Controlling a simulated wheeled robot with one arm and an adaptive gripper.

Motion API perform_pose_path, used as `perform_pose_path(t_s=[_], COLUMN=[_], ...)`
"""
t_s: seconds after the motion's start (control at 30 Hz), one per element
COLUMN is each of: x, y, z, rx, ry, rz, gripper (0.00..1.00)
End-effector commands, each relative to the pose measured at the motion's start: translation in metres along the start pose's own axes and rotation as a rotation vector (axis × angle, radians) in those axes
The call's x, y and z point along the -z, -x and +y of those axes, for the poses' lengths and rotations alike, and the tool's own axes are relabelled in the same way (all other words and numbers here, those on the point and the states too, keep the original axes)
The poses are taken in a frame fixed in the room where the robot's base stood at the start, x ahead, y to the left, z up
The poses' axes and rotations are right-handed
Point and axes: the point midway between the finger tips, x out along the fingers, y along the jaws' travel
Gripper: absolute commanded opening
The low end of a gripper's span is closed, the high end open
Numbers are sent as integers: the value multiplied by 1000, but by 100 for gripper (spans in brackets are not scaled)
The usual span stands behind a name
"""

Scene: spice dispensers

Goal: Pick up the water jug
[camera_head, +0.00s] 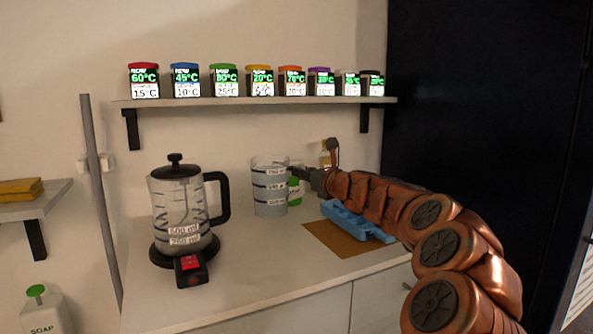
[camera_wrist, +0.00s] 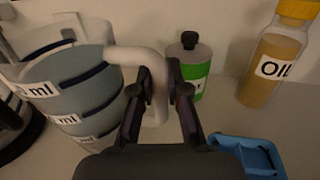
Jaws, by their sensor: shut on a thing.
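The water jug (camera_head: 268,187) is a translucent cup-like vessel with dark measuring bands and white labels. It stands upright at the back of the counter, right of the kettle. In the wrist view the jug (camera_wrist: 68,95) fills the left side, and its pale handle (camera_wrist: 135,57) curves out to the right. My gripper (camera_wrist: 160,92) is shut on the handle, with a finger on each side of it. In the head view my gripper (camera_head: 305,173) reaches the jug from the right. Whether the jug's base touches the counter is hard to tell.
A kettle (camera_head: 180,205) with a black lid stands left of the jug. A green-labelled bottle (camera_wrist: 203,72) and an oil bottle (camera_wrist: 273,62) stand behind, to the right. A blue tray (camera_head: 350,222) lies on a brown board (camera_head: 328,240). A shelf (camera_head: 250,102) with several dispensers hangs above.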

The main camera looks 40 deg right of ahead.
Motion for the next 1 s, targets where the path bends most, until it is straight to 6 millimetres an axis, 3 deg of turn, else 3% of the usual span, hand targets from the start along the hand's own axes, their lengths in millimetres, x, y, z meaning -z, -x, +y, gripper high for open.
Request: perform_pose_path(t_s=[1.0], x=[-11], y=[95], z=[-1], rx=[1], ry=[0], rz=[-2], gripper=[0])
